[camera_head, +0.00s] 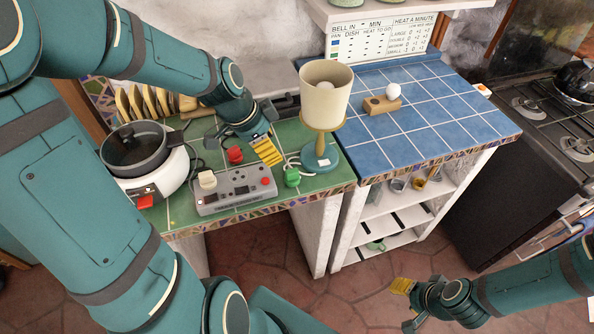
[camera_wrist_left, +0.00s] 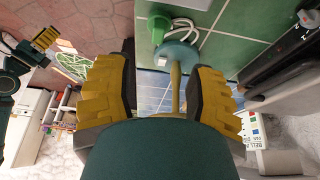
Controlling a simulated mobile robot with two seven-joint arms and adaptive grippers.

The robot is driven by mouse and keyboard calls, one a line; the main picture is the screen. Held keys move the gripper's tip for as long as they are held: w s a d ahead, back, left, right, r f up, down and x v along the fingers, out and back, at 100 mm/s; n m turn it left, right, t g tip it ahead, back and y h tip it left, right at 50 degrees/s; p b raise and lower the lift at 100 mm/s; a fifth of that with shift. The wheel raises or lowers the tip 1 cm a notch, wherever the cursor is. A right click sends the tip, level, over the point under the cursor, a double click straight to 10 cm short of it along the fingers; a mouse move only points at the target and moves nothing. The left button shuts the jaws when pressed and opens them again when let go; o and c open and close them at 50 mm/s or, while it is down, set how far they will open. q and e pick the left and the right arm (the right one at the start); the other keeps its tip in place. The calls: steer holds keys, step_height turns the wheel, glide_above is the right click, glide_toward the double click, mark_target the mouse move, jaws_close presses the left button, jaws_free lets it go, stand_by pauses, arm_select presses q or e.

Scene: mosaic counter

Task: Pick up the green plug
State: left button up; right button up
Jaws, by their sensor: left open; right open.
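The green plug (camera_head: 292,177) stands on the green-tiled counter, just left of the lamp's teal base (camera_head: 322,160), with a white cord beside it. In the left wrist view the green plug (camera_wrist_left: 159,28) shows at the top centre, beyond the fingertips. My left gripper (camera_head: 270,130) is open and empty, above and to the left of the plug, apart from it. Its two yellow-padded fingers (camera_wrist_left: 162,90) are spread in the wrist view. My right gripper (camera_head: 405,306) is open and empty at the lower right, off the counter above the floor.
The lamp (camera_head: 325,92) stands close right of the plug. A grey panel box (camera_head: 236,191), a red plug (camera_head: 235,155) and a cream plug (camera_head: 207,180) are left of it. A pot (camera_head: 134,150) on a white cooker is further left. The blue-tiled counter (camera_head: 440,110) is mostly clear.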

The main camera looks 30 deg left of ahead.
mark_target(291, 171)
arm_select(q)
steer(key=b+x, duration=0.1)
steer(key=x, duration=0.6)
steer(key=shift+d+f, duration=0.25)
steer(key=shift+f, duration=0.05)
steer(key=b+x, duration=0.1)
steer(key=x, duration=0.3)
steer(key=shift+w+d+f, duration=0.15)
steer(key=shift+w+d, duration=0.05)
steer(key=shift+w, duration=0.05)
arm_select(e)
steer(key=shift+s+a+f, duration=0.1)
steer(key=shift+s+f, duration=0.2)
steer(key=shift+f, duration=0.25)
steer(key=shift+s+f, duration=0.25)
steer(key=shift+f, duration=0.3)
arm_select(q)
jaws_close()
